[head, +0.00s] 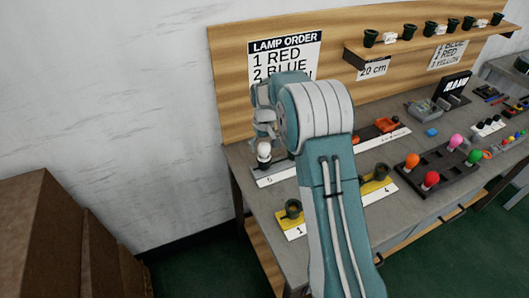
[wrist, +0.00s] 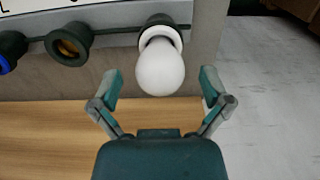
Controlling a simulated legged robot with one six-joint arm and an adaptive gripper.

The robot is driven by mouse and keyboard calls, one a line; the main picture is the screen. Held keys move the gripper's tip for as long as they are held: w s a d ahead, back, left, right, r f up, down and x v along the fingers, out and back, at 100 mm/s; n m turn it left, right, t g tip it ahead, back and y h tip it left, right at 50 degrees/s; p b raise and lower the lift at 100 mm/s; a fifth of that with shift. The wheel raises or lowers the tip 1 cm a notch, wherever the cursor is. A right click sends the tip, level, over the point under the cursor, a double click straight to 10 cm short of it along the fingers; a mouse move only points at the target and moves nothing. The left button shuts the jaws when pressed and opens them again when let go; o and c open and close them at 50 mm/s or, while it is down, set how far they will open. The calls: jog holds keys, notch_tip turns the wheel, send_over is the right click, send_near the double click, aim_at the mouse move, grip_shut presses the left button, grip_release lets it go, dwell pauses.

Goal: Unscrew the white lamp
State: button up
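The white lamp (wrist: 160,68) is a round white bulb seated in a dark socket (wrist: 158,27) with a white collar, near the table edge in the wrist view. In the head view the white lamp (head: 264,150) shows at the left end of the table, just below my gripper. My gripper (wrist: 158,84) is open. Its two fingers stand apart on either side of the bulb's lower part in the picture, with visible gaps and no contact. In the head view my arm hides much of the table's middle, and the gripper's fingers are hard to make out.
Beside the lamp are an empty dark socket (wrist: 69,44) and a socket with a blue part (wrist: 9,50). A yellow strip (head: 297,226) bears another socket. A dark tray (head: 440,168) holds coloured bulbs at right. The wooden back panel (head: 232,80) rises close behind.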

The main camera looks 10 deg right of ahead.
jog(key=c, duration=0.8)
jog(key=shift+o, duration=0.2)
jog(key=n, duration=0.4)
jog(key=shift+n, duration=0.3)
jog(key=shift+n, duration=2.3)
jog(key=shift+n, duration=0.7)
jog(key=n, duration=0.3)
jog(key=shift+r, duration=0.1)
